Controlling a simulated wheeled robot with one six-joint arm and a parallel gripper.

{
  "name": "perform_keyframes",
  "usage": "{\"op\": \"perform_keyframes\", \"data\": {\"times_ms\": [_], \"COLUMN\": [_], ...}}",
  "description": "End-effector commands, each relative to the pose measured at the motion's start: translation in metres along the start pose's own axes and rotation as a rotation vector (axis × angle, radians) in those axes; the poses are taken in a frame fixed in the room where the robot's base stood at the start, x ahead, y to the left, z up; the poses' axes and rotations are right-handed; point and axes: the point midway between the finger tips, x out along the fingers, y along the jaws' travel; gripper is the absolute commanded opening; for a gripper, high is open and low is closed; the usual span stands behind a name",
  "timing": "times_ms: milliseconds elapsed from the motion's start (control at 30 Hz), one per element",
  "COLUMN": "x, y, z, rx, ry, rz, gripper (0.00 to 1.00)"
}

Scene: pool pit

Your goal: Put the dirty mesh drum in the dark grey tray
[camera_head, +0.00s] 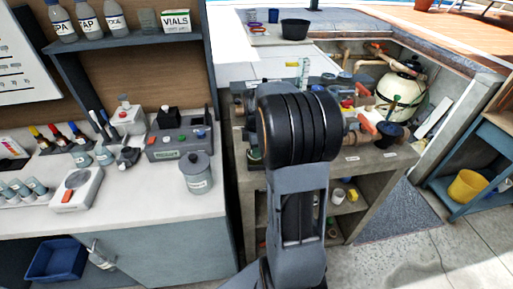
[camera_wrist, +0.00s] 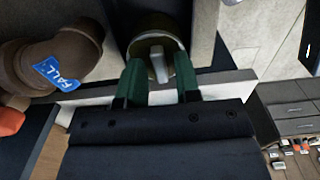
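My gripper (camera_wrist: 160,78) shows in the wrist view with its two green fingers apart. A round, dull brown-olive object (camera_wrist: 139,45) with a pale grey block or handle on it lies just past and between the fingertips. I cannot tell whether it is the dirty mesh drum or whether the fingers touch it. In the head view my black and grey arm covers the middle of the workbench and hides my gripper. I cannot clearly make out a dark grey tray in either view.
A brown pipe elbow with a blue label (camera_wrist: 62,72) is left of my gripper. The cluttered workbench (camera_head: 372,160) has shelves below. A dark tub (camera_head: 295,29) stands behind it. A white filter tank (camera_head: 402,92) stands at right.

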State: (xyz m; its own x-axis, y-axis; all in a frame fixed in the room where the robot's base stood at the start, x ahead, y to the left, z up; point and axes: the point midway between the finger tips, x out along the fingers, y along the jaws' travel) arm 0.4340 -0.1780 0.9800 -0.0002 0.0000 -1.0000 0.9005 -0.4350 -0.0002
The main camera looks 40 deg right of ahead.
Motion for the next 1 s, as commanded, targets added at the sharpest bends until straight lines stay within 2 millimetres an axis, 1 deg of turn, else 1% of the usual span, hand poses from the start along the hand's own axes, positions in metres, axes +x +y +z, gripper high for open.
{"op": "perform_keyframes", "data": {"times_ms": [67,267,433,567,800,1000], "x": [0.0,-0.001,-0.011,-0.034,-0.08,-0.109], "y": [0.0,0.0,0.001,0.001,0.001,0.001], "z": [0.0,0.0,0.0,0.0,0.0,0.0], "rx": [0.0,0.0,0.0,0.0,0.0,0.0], "ry": [0.0,0.0,0.0,0.0,0.0,0.0], "rz": [0.0,0.0,0.002,0.005,0.003,0.003], "gripper": [0.37,0.37,0.37,0.37,0.37,0.37]}}
